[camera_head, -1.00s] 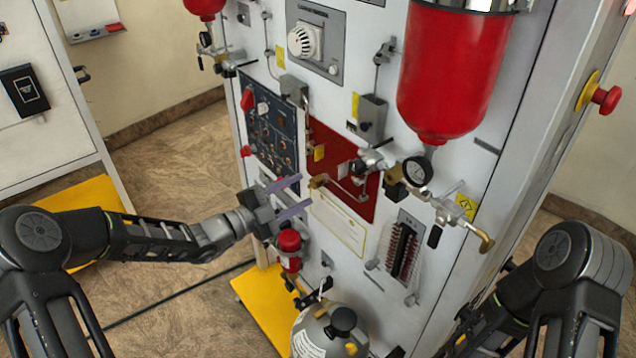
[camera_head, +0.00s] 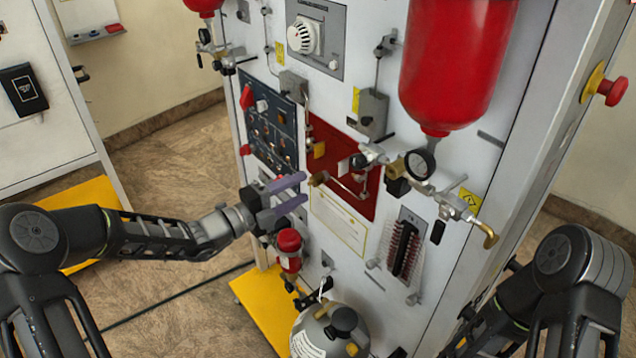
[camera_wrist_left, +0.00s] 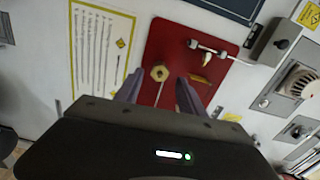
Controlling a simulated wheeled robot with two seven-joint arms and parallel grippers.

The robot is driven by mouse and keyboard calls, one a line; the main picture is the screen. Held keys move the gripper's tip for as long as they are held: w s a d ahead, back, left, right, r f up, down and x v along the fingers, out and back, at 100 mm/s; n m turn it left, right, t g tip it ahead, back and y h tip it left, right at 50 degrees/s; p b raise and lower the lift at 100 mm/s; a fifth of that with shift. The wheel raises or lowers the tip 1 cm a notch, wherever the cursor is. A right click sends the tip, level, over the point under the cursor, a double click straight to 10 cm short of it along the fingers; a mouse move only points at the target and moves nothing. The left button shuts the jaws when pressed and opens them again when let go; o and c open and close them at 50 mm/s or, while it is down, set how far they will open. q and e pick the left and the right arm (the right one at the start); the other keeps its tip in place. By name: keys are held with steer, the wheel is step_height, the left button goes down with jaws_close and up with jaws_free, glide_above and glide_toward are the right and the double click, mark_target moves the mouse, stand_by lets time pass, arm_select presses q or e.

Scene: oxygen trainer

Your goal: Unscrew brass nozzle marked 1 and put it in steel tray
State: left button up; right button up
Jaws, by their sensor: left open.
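A brass nozzle (camera_head: 318,178) sticks out from the red plate (camera_head: 326,142) on the white panel. In the left wrist view the brass nozzle (camera_wrist_left: 160,73) shows as a hexagonal end. No number can be read on it. My left gripper (camera_head: 304,188) is open, with its two purple fingers pointing at the nozzle from the left. In the left wrist view the fingers of the left gripper (camera_wrist_left: 160,84) stand on either side of the nozzle, apart from it. I cannot make out a steel tray. My right arm shows at the right edge, but its gripper is not visible.
A gas cylinder (camera_head: 330,330) stands lower down. A pressure gauge (camera_head: 419,163) with pipework and a large red vessel (camera_head: 458,65) are to the right. A dark control panel (camera_head: 270,128) is to the upper left.

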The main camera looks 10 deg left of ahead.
arm_select(q)
steer(key=shift+m, duration=0.4)
steer(key=m+b, duration=0.1)
steer(key=m, duration=0.2)
steer(key=shift+b, duration=0.4)
steer(key=m+b, duration=0.2)
steer(key=m, duration=0.1)
steer(key=shift+m+b, duration=0.35)
steer(key=shift+m, duration=0.05)
